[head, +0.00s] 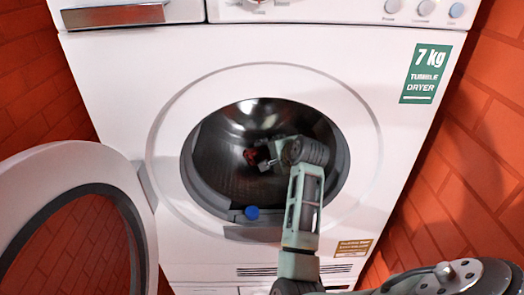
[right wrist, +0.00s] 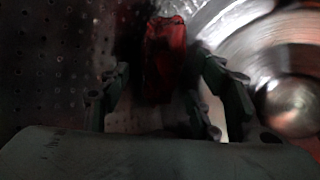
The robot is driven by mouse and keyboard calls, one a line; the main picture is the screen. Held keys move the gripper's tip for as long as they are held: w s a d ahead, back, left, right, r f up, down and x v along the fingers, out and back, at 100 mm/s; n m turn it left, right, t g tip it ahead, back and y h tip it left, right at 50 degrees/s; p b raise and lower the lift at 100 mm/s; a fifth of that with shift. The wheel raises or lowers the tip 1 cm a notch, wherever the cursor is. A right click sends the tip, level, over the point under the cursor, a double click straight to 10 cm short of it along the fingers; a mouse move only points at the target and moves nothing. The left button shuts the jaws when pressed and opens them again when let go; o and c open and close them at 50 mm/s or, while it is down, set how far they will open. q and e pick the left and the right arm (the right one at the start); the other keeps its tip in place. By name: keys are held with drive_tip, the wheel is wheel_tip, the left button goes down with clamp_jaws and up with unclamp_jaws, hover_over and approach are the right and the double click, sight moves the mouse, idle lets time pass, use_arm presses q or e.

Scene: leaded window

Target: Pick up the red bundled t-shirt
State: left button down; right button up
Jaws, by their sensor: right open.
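The red bundled t-shirt (right wrist: 165,58) lies inside the dark metal drum of the tumble dryer. In the head view only a small dark red patch of it (head: 251,157) shows beside my gripper. My right gripper (head: 264,157) reaches through the round door opening into the drum. In the right wrist view its fingers (right wrist: 165,92) are spread, with the shirt between and just beyond them. I cannot tell whether they touch it. My left gripper is not in view.
The white dryer (head: 120,95) has its round door (head: 60,160) swung open to the left. A blue round object (head: 252,212) sits at the opening's lower rim. The rim (head: 338,165) surrounds my arm. Red brick walls (head: 490,110) stand on both sides.

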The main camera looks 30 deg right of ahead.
sight(264, 154)
drive_tip(key=shift+w+f+p, duration=0.3)
drive_tip(key=shift+w+p, duration=0.2)
drive_tip(key=shift+w, duration=0.1)
drive_tip(key=p+x, duration=0.1)
drive_tip(key=x, duration=0.2)
drive_tip(key=shift+w+d+f, duration=0.1)
drive_tip(key=shift+w+f, duration=0.25)
drive_tip(key=shift+w, duration=0.1)
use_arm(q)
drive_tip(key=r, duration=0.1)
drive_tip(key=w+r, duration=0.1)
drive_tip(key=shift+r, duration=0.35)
use_arm(e)
drive_tip(key=shift+c, duration=0.3)
drive_tip(key=shift+s, duration=0.1)
drive_tip(key=c, duration=0.7)
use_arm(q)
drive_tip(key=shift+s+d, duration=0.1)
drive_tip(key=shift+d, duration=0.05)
use_arm(e)
drive_tip(key=shift+c, duration=1.3)
drive_tip(key=shift+r, duration=0.15)
